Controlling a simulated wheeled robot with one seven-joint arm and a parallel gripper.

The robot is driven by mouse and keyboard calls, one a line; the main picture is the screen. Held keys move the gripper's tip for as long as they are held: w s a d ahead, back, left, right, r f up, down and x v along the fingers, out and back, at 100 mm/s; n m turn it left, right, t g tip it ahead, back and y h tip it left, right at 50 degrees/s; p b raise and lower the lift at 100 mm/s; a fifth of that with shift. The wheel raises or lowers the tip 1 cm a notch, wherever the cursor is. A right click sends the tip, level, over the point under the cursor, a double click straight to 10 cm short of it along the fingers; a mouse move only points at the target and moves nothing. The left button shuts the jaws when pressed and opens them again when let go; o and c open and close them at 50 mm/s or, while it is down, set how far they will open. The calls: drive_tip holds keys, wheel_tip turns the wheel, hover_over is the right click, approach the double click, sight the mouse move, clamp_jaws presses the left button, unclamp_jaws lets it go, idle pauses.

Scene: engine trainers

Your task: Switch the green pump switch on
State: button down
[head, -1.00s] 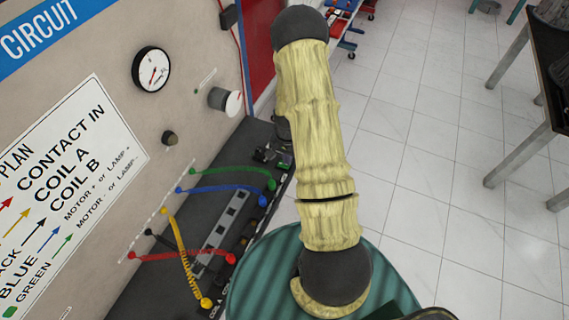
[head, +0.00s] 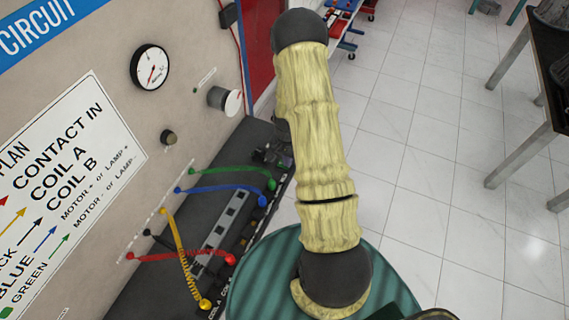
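I cannot make out a green pump switch for certain. The trainer panel (head: 110,65) fills the left side, with a round dial gauge (head: 150,68), a grey and white round knob (head: 225,101) and a small dark knob (head: 168,137). My arm, in a yellowish cover, stands across the middle of the head view and hides part of the dark bench behind it. My gripper is not visible.
Red, yellow, blue and green cables (head: 230,171) run from the panel to a dark terminal bench (head: 180,235). A dark table (head: 540,90) stands at the right. The tiled floor (head: 440,160) between is open.

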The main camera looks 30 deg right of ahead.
drive_tip(key=shift+r+p, duration=2.25)
drive_tip(key=shift+r, duration=1.25)
drive_tip(key=s+a+r+n+t+b, duration=0.1)
drive_tip(key=s+a+r+n+b, duration=0.2)
drive_tip(key=s+a+r+n, duration=0.2)
drive_tip(key=s+a+r+n+t+b, duration=0.1)
drive_tip(key=s+a+r+n+b, duration=0.3)
drive_tip(key=s+a+r, duration=0.3)
wheel_tip(320, 180, up, 5)
drive_tip(key=shift+s+a+f+n+t, duration=0.2)
drive_tip(key=shift+a+n+t, duration=0.1)
drive_tip(key=shift+a+n, duration=0.45)
